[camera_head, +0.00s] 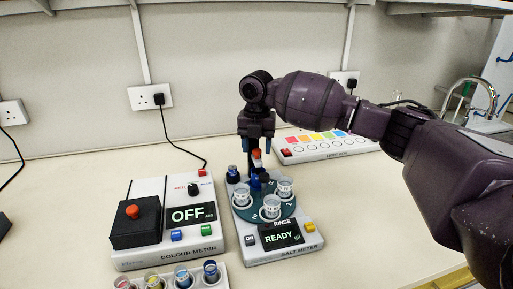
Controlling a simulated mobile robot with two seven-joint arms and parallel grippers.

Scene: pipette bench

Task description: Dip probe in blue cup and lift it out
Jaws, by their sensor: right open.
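My right gripper (256,148) points down above the back of the salt meter (285,248). Its fingers are apart, on either side of a small red-topped part that may be the probe (257,154); I cannot tell whether they touch it. Below it, a round dark-green tray on the meter holds clear cups (271,208), several dark blue parts (233,175) and numbers. Which of these is the blue cup is unclear. My left gripper is not in view.
A colour meter (150,257) with a black box and an OFF display stands to the left. A rack of coloured vials (183,277) is at the bottom edge. A long box with coloured patches (325,151) lies at the back right. The bench between is clear.

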